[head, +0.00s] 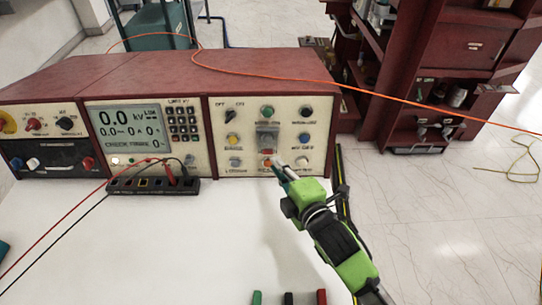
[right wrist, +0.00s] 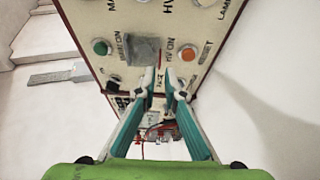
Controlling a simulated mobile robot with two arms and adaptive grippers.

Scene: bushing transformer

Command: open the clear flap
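The clear flap (head: 267,138) is a greyish see-through cover on the right panel of the red-and-white control console (head: 262,70). It looks closed, with something red showing at its lower part. In the right wrist view the flap (right wrist: 143,51) is a grey square between a green button (right wrist: 101,47) and an orange button (right wrist: 188,52). My right gripper (head: 279,170) has its teal fingertips close to the panel, just below and right of the flap. In the right wrist view the fingertips (right wrist: 161,77) are apart with nothing between them. Contact with the panel cannot be told. My left gripper is not in view.
Other knobs and buttons surround the flap closely. A black terminal strip (head: 152,186) with red and black leads lies in front of the console. The white tabletop (head: 215,240) is mostly clear. A red shelf unit (head: 440,70) stands behind right. An orange cable crosses above the console.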

